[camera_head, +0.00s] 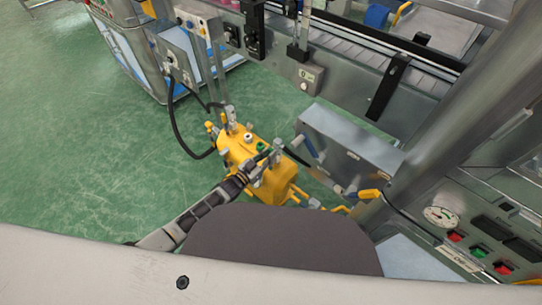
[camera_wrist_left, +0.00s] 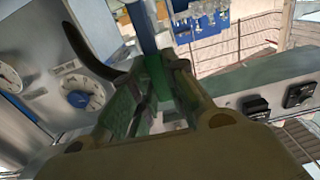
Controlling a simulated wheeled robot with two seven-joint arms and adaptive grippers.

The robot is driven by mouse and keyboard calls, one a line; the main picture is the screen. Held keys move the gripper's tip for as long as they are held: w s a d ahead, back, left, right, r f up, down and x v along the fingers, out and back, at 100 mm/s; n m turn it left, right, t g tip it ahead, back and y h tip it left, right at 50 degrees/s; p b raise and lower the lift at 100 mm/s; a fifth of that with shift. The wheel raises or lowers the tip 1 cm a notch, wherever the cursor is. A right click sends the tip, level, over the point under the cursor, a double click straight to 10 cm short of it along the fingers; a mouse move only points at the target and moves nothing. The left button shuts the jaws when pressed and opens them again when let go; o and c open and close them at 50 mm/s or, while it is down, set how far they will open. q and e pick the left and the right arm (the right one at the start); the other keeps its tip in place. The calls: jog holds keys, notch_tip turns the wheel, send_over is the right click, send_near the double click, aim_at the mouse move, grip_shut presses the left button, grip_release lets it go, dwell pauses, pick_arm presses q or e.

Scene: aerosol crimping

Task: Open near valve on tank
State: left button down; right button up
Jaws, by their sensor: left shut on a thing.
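The yellow tank (camera_head: 236,150) stands low on the green floor in the head view, with metal fittings and a small green part (camera_head: 262,147) on top. My left gripper (camera_head: 272,155) reaches over the tank's near end from the lower left. In the left wrist view my left gripper (camera_wrist_left: 156,80) is shut on a valve handle (camera_wrist_left: 146,28), which is blue above and looks green between the fingers. The fingers hide its lower part, so I cannot tell how far it is turned. My right gripper is in neither view.
A metal box (camera_head: 350,145) and conveyor frame stand right of the tank. A control panel (camera_head: 485,240) with a gauge is at the lower right. A black hose (camera_head: 180,135) hangs left of the tank. Gauges (camera_wrist_left: 85,96) show in the wrist view. Open floor lies left.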

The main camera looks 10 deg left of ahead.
pick_arm(q)
jog(key=shift+a+f, duration=0.1)
jog(key=shift+a, duration=0.1)
dwell(0.3)
jog(key=c, duration=1.4)
grip_release()
jog(key=shift+w, duration=0.1)
jog(key=shift+v, duration=6)
